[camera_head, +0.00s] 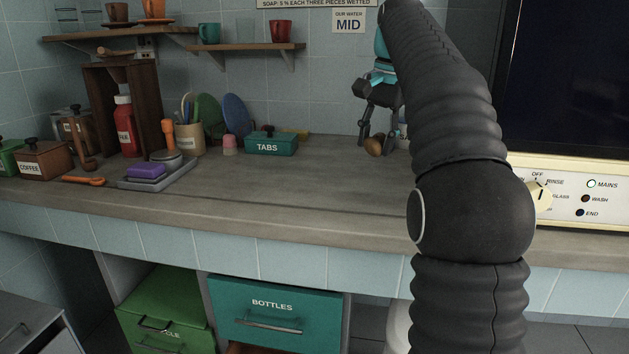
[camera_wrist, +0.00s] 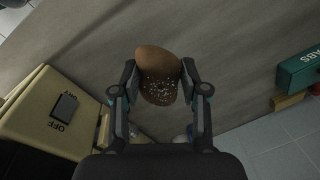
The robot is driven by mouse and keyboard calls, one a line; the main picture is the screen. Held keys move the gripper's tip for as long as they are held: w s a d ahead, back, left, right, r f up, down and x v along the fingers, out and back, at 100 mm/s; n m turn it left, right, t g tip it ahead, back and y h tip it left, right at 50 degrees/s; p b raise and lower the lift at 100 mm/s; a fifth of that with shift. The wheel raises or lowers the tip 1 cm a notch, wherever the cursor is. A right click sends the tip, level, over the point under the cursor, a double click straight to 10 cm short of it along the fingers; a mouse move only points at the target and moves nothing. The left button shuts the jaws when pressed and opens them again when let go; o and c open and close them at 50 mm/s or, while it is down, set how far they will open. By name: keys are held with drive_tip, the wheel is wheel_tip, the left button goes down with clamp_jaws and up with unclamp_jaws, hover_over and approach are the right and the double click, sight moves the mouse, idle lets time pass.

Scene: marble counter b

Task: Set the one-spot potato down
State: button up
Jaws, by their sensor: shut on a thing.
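The brown potato (camera_head: 374,147) is between the fingers of my gripper (camera_head: 379,139), low over the back of the grey counter. In the wrist view the potato (camera_wrist: 158,72) has a plain lighter brown end and a darker part with pale specks. The fingers of my gripper (camera_wrist: 159,76) are shut on it from both sides, and its far end sticks out past the fingertips. I cannot tell whether its underside touches the counter. My own arm hides the counter to the right of it.
A teal TABS box (camera_head: 271,143) stands left of my gripper near the wall. A cream machine (camera_head: 580,205) with a dial stands at the right. A purple sponge (camera_head: 147,171) lies on a tray (camera_head: 180,170). The middle counter (camera_head: 290,185) is bare.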

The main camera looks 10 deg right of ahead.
hover_over(319, 193)
drive_tip(key=f, duration=0.6)
drive_tip(key=shift+s+d+f, duration=0.1)
drive_tip(key=shift+d+f, duration=0.15)
drive_tip(key=shift+f, duration=2.2)
drive_tip(key=o, duration=1.2)
drive_tip(key=shift+f, duration=0.1)
wheel_tip(319, 193, up, 12)
drive_tip(key=s+d, duration=0.1)
drive_tip(key=shift+s, duration=0.15)
